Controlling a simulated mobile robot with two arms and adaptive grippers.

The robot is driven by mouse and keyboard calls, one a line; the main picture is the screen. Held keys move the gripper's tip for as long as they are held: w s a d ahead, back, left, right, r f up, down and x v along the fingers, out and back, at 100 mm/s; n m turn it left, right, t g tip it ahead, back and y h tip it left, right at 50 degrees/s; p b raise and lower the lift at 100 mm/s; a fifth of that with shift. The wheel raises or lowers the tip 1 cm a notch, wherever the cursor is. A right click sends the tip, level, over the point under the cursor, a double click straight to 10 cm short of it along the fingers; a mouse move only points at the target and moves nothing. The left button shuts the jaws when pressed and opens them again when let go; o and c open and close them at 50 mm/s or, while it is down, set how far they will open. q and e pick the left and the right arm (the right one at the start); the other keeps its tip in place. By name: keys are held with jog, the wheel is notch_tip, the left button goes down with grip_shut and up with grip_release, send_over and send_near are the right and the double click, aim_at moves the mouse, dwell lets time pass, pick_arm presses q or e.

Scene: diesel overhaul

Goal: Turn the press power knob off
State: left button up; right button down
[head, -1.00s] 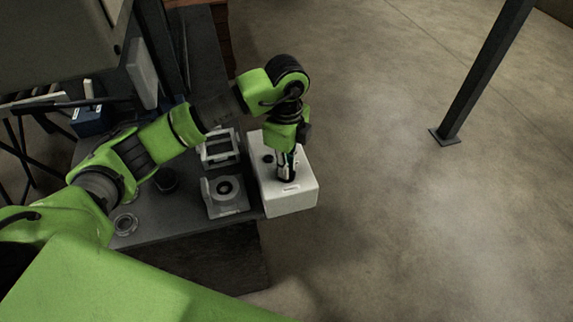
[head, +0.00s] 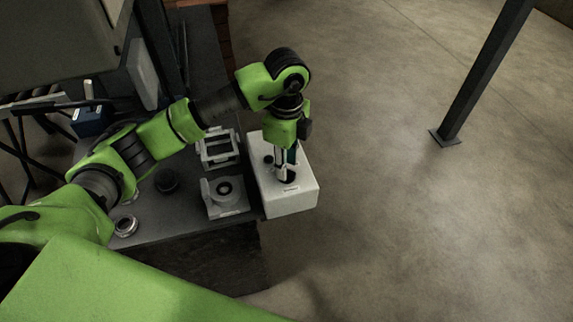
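A white control box (head: 293,203) stands at the right end of the dark workbench, with dark round knobs on its top. One knob (head: 268,160) is near the back left of the top. A second knob (head: 290,179) is nearer the front, behind a small label. My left gripper (head: 286,172) points down over the box, with its fingertips at or just above the front knob. I cannot tell whether the fingers touch it or how far apart they are. The knob's setting is too small to read. My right gripper is not in view.
A grey fixture with a round hole (head: 227,194) and a grey frame (head: 219,147) stand left of the box. A metal ring (head: 126,226) and a dark round part (head: 166,180) lie further left. Open floor is to the right, with a dark post (head: 470,95).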

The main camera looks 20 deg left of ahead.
pick_arm(q)
notch_tip(320, 180, up, 11)
jog(key=shift+f, duration=0.2)
dwell(0.6)
